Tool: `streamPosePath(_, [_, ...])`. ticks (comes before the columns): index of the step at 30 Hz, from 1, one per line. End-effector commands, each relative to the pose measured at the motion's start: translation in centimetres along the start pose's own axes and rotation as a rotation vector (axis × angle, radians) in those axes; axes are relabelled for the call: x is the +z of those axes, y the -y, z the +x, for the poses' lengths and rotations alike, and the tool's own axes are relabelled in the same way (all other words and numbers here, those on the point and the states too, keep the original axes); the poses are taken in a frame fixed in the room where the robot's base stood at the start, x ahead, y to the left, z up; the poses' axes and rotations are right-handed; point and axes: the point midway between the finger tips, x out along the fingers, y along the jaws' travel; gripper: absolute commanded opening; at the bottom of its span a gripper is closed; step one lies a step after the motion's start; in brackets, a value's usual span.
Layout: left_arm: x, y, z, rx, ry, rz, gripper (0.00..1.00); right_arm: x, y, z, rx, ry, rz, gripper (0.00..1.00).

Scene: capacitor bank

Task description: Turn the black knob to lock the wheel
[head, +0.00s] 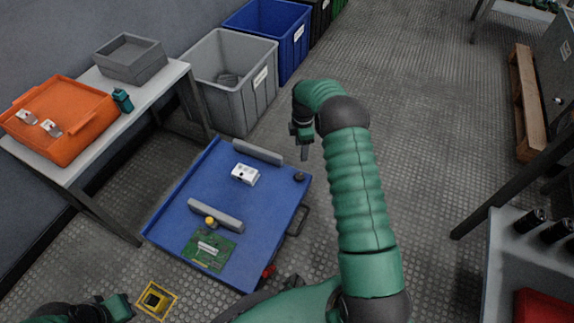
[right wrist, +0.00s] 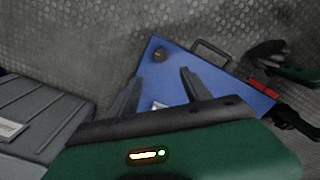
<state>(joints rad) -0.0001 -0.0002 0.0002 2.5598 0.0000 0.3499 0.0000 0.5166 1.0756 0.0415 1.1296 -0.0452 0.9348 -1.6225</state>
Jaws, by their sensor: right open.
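A small round black knob (head: 299,177) sits at the right corner of the blue cart top (head: 185,195). The knob also shows in the right wrist view (right wrist: 160,54), beyond the fingertips. My right gripper (head: 304,152) is above and just beyond the knob in the head view, apart from it. It is open and empty, its two fingers spread in the right wrist view (right wrist: 160,80). My left gripper (head: 122,308) is at the bottom left, dark and partly cut off, far from the knob. No wheel of the cart can be made out.
The cart carries a white box (head: 245,174), grey bars, a yellow knob (head: 210,222) and a green circuit board (head: 208,250). A black handle (head: 299,220) and red part (head: 269,271) are at its edge. A grey bin (head: 230,85) stands behind.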

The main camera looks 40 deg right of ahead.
Motion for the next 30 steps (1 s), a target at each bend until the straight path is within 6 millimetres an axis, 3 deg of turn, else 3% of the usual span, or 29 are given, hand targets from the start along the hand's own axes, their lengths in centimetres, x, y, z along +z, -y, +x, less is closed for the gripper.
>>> streamPosePath(12, [1.7,0.0,7.2,0.000,0.001,0.000,0.00,-0.1,0.0,11.3,-0.004,0.000,0.000,0.56])
streamPosePath(18, [2.3,0.0,9.8,0.000,0.001,0.000,0.00,-0.1,0.0,15.3,-0.001,0.000,0.000,0.56])
streamPosePath(22, [2.5,0.0,10.4,0.000,0.001,0.000,0.00,-0.1,-0.1,16.3,-0.001,0.000,0.001,0.56])
streamPosePath(30, [2.5,0.0,10.3,0.000,0.000,0.000,0.00,-0.1,-0.1,16.3,-0.001,0.000,0.001,0.56])
